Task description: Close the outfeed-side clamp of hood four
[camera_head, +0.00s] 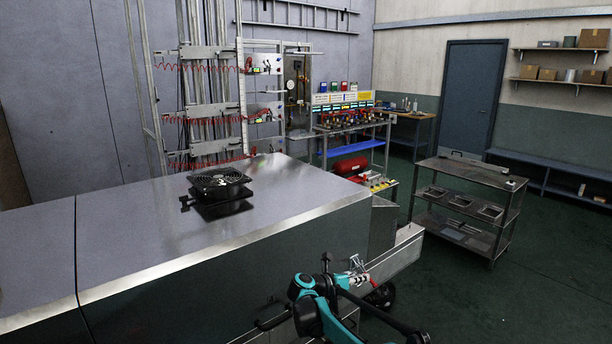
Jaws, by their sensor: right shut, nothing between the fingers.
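A metal toggle clamp (357,264) with a red grip shows low in the picture, at the front right of the long grey dryer hood (300,195). My right gripper (327,271), black at the end of a teal and black arm, is shut and empty just left of the clamp. Whether it touches the clamp cannot be told. The arm hides part of the hood's front side and the clamp's mounting. The clamp's lever position is too small to read. My left gripper is out of view.
A black fan (219,183) sits on the hood top. A metal cart (468,168) with trays stands to the right. Behind are a rack with red coiled hoses (205,68) and a bench of coloured parts (345,115). The green floor (530,270) at right is clear.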

